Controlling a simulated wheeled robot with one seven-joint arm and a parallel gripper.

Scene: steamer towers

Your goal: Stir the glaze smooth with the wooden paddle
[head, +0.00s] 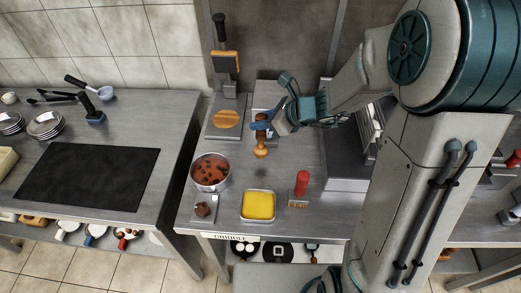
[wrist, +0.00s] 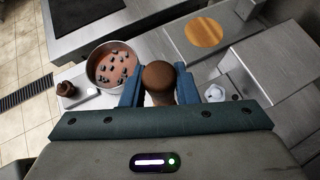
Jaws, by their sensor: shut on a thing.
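My gripper (head: 262,124) is shut on the wooden paddle (head: 261,150), which hangs below it with a paler, rounded lower end. In the wrist view, the paddle's dark brown top (wrist: 159,76) sits between the blue fingers; its lower part is hidden. The steel pot (head: 194,180) stands on the counter, left of and nearer than the paddle. It holds reddish-brown glaze (head: 211,167) with several dark lumps in it. In the wrist view the pot (wrist: 91,72) is left of the fingers. The paddle is outside the pot.
A tray of yellow stuff (head: 258,205) and a red bottle (head: 302,183) stand at the counter's front. A small dark brown object (head: 203,209) sits on a pale plate left of the tray. A press with a round wooden plate (head: 226,119) stands behind the pot.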

